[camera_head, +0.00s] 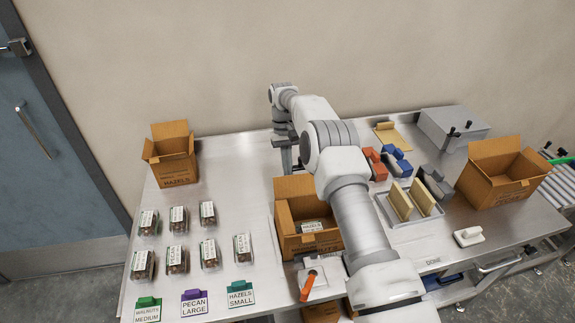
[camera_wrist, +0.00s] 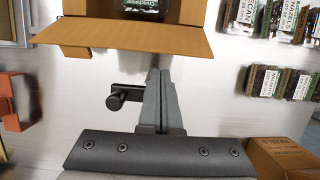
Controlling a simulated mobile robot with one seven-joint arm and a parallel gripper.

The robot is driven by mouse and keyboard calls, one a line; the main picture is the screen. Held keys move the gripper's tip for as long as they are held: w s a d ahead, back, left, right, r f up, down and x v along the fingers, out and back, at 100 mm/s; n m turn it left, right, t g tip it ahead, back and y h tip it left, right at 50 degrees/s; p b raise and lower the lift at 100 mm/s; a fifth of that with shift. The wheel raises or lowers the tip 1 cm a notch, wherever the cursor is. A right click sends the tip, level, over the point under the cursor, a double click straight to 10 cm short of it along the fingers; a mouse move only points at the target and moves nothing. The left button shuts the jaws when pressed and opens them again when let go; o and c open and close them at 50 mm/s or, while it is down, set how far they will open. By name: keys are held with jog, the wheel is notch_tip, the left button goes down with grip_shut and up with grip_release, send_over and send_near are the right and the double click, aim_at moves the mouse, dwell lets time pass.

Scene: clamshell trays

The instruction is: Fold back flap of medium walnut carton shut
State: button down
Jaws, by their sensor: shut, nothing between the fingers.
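The medium walnut carton (camera_head: 318,243) is a brown box near the middle of the table, with a labelled clamshell tray (camera_head: 311,226) inside. Its back flap (camera_head: 294,187) stands up and open at the wall side. In the wrist view the flap (camera_wrist: 125,38) is a broad tan panel across the top, with part of a tray (camera_wrist: 148,6) beyond it. My gripper (camera_head: 287,168) is behind the flap, on the wall side, pointing down. Its fingers (camera_wrist: 158,75) are shut and empty, just short of the flap's edge in the wrist view; I cannot tell whether they touch it. My arm hides the carton's right side.
An open hazels carton (camera_head: 175,168) stands at the back left. Several clamshell trays (camera_head: 175,259) sit at the left. A tray of upright dividers (camera_head: 428,201), red and blue blocks (camera_head: 376,163) and another open carton (camera_head: 495,180) are at the right. The table behind the carton is mostly bare.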

jog(key=shift+r, duration=0.1)
jog(key=shift+s+d+r, duration=0.2)
jog(key=shift+s+d, duration=0.1)
jog(key=shift+s, duration=1.1)
jog(key=shift+s+d+r, duration=0.2)
jog(key=shift+s+d, duration=0.05)
jog(key=shift+s, duration=1.1)
jog(key=shift+s+d+r, duration=0.2)
jog(key=shift+s+d, duration=0.1)
jog(key=shift+s, duration=1.1)
jog(key=s, duration=0.1)
jog(key=s+f, duration=0.1)
jog(key=s+f+b, duration=0.1)
jog(key=shift+d, duration=0.3)
jog(key=shift+r, duration=0.1)
